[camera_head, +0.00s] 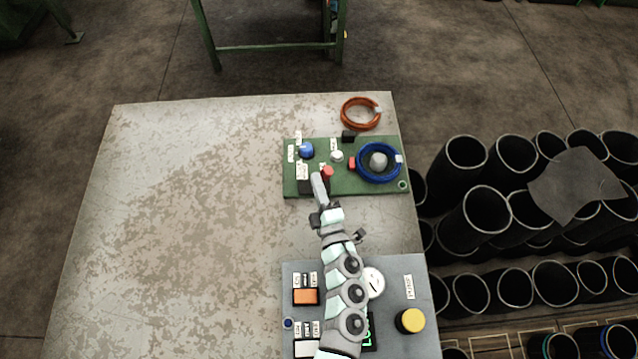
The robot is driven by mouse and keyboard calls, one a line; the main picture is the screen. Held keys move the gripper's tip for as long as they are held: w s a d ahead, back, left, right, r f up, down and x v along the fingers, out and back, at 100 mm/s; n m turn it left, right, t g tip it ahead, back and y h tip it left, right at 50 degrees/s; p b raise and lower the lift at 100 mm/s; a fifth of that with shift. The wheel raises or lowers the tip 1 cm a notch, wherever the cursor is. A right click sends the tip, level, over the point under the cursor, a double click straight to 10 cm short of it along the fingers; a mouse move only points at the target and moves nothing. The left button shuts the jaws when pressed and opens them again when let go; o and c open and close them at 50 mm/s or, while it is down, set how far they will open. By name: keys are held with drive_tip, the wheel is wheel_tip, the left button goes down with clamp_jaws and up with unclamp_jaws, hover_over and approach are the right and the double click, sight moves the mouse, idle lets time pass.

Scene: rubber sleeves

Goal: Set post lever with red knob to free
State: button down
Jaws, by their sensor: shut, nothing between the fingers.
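A red knob (327,172) shows on the front half of a green board (345,187); the post below it is hard to make out. My gripper (318,178) is shut and empty, with its tip just left of the red knob. I cannot tell whether it touches the knob. A white label (302,171) stands left of the fingertips, and another (334,144) stands behind the knob; their words are too small to read. A dark block (305,187) sits beside the fingers, partly hidden by them.
The board also bears a blue knob (306,150), a white knob (337,156) and a blue ring (359,176) around a grey dome (378,160). An orange ring (347,122) lies behind. A grey panel (408,268) is in front. The table's left side (180,210) is clear.

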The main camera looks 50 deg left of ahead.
drive_tip(key=v, duration=1)
drive_tip(key=shift+s+d+b, duration=0.25)
drive_tip(key=shift+d+b, duration=0.1)
drive_tip(key=shift+b, duration=0.05)
